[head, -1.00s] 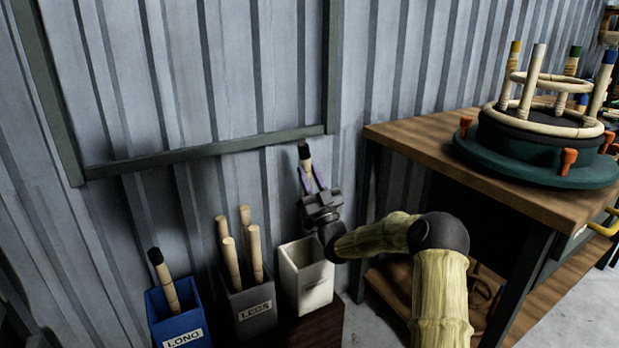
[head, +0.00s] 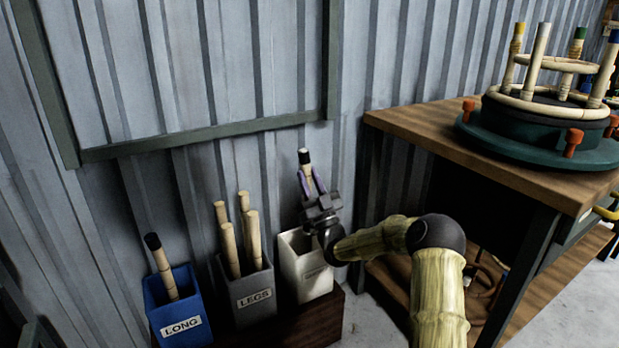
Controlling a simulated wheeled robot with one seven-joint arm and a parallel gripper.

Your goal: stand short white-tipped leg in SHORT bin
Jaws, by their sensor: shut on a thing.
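My gripper (head: 312,184) is shut on a short rattan leg (head: 306,168) and holds it near upright, leaning slightly. The leg's upper end looks dark with a pale spot at its very top; no plain white tip shows. Its lower part is hidden by the gripper. A white bin (head: 311,284) stands just below my gripper, and the wrist overlaps its right rim. The label on this bin is too faint to read. The leg is above the bin, not visibly inside it.
Left of the white bin stand a grey LEGS bin (head: 254,300) with several pale legs and a blue LONG bin (head: 181,325) with one dark-tipped leg. The corrugated wall (head: 230,80) is close behind. A wooden workbench (head: 420,132) with a rattan frame on a green turntable is at right.

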